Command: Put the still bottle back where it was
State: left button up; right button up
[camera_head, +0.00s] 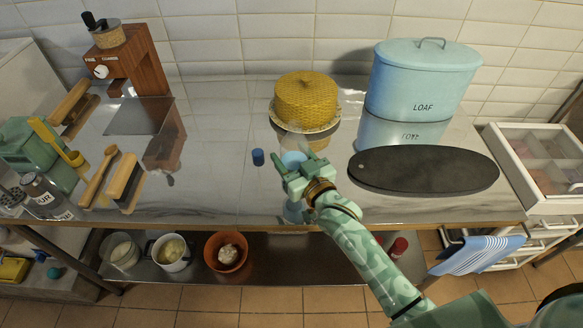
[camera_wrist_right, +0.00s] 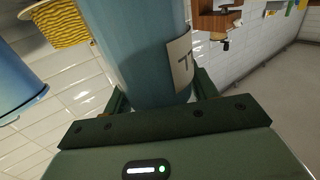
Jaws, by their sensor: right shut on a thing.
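My right gripper (camera_head: 300,178) is over the front middle of the metal counter, shut on a blue bottle (camera_head: 293,158). In the right wrist view the bottle (camera_wrist_right: 140,50) fills the space between the fingers, and its pale label shows a dark letter T at its edge; the rest of the label is out of sight. In the head view the gripper hides most of the bottle, and I cannot tell whether its base touches the counter. My left gripper is not in view.
A yellow woven dome (camera_head: 306,98) stands behind the gripper. A light-blue LOAF bin (camera_head: 424,82) and a dark oval board (camera_head: 423,169) are to the right. Brushes (camera_head: 124,181), a wooden grinder (camera_head: 132,62) and labelled jars (camera_head: 47,193) are at left. The counter's left-middle (camera_head: 215,180) is clear.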

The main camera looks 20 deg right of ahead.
aim_at(292, 166)
jog(key=shift+w+f+b, duration=0.15)
jog(key=shift+f+b, duration=0.2)
jog(key=shift+f, duration=0.55)
jog(key=shift+w+f+b, duration=0.15)
jog(key=shift+f+b, duration=0.2)
jog(key=shift+f, duration=0.55)
jog(key=shift+f, duration=0.1)
jog(key=o, duration=1.4)
jog(key=shift+s, duration=0.1)
jog(key=p+v, duration=0.1)
jog(key=v, duration=1.1)
jog(key=shift+p, duration=0.4)
